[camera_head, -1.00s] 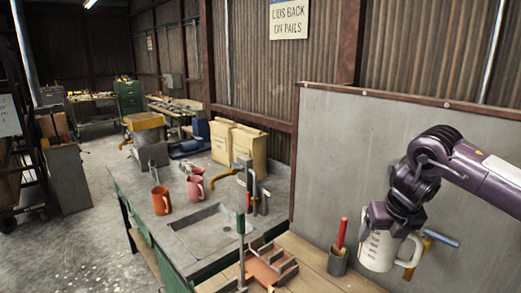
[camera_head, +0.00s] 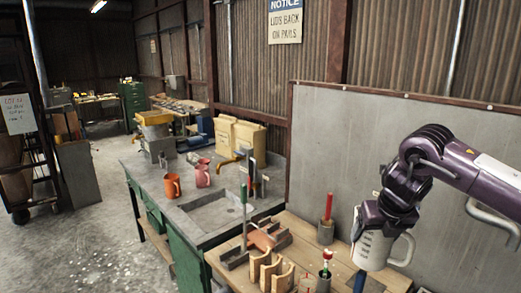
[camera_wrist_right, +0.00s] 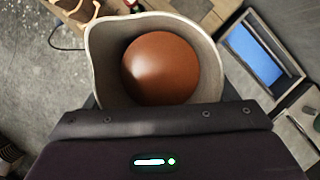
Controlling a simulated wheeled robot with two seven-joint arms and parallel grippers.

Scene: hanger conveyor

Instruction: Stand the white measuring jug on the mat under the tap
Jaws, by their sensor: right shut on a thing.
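The white measuring jug (camera_head: 370,249) has dark markings and a handle on its right side. My right gripper (camera_head: 372,218) is shut on it near the rim and holds it roughly upright at the right of the wooden bench. In the right wrist view the jug (camera_wrist_right: 98,52) is seen from above, with a rounded reddish-brown content inside. A brass-coloured tap (camera_head: 232,160) stands behind the sink. A flat reddish-brown piece (camera_head: 262,240) lies among grey blocks on the bench; I cannot tell whether it is the mat. My left gripper is out of view.
An orange mug (camera_head: 173,186) and a pink jug (camera_head: 202,176) stand left of the sink (camera_head: 212,212). A thin post with a green part (camera_head: 243,190) rises in front of the sink. A pot with a red stick (camera_head: 326,232) and wooden holders (camera_head: 268,272) are left of the held jug.

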